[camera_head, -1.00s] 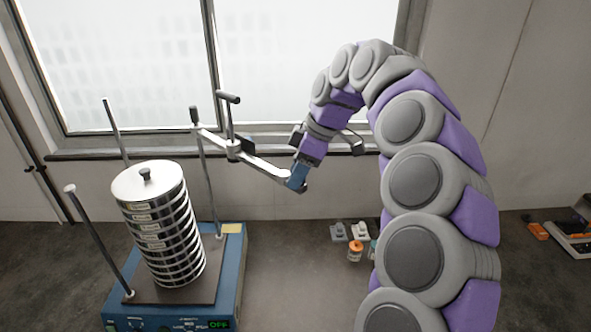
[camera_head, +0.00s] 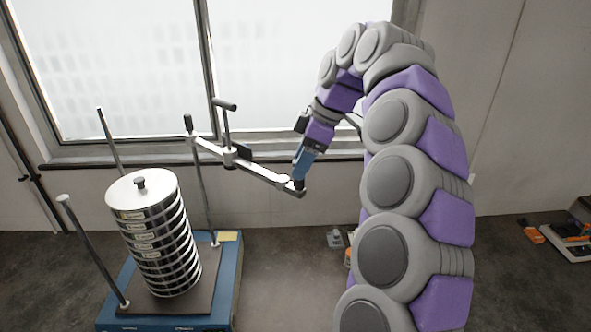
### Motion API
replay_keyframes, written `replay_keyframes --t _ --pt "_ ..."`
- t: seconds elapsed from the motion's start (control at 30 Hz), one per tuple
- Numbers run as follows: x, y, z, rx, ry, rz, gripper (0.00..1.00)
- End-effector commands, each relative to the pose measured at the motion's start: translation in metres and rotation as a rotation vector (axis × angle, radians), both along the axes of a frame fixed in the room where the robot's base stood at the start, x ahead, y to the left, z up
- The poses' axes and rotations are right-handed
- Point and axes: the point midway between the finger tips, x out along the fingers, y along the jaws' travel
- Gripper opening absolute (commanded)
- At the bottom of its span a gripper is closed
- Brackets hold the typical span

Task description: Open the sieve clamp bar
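The sieve clamp bar (camera_head: 262,173) is a pale metal bar with an upright T-handled screw (camera_head: 226,122). It is swung out to the right of the sieve stack, pivoting at the top of the back right rod (camera_head: 201,185). The silver sieve stack (camera_head: 158,238) stands upright with its lid and small knob on top; the bar is not over it. My gripper (camera_head: 298,186) is at the bar's free right end, pointing down and seemingly touching it. Its fingers are too small and dark to tell open from shut.
The stack stands on a blue shaker base (camera_head: 230,262). Two other rods rise at its left front (camera_head: 92,250) and back left (camera_head: 112,142). Small items (camera_head: 335,238) lie partly behind my arm. A device (camera_head: 572,240) is at far right. The window is behind.

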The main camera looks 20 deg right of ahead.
Motion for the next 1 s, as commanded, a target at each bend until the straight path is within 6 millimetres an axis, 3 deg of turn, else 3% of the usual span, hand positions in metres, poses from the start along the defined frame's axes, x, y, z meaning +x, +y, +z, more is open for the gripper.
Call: replay_keyframes --t 0.7,1.0 --pt "-0.015 -0.032 0.084 0.000 -0.001 -0.004 0.53" --pt "-0.019 -0.043 0.108 0.001 0.001 -0.003 0.53"
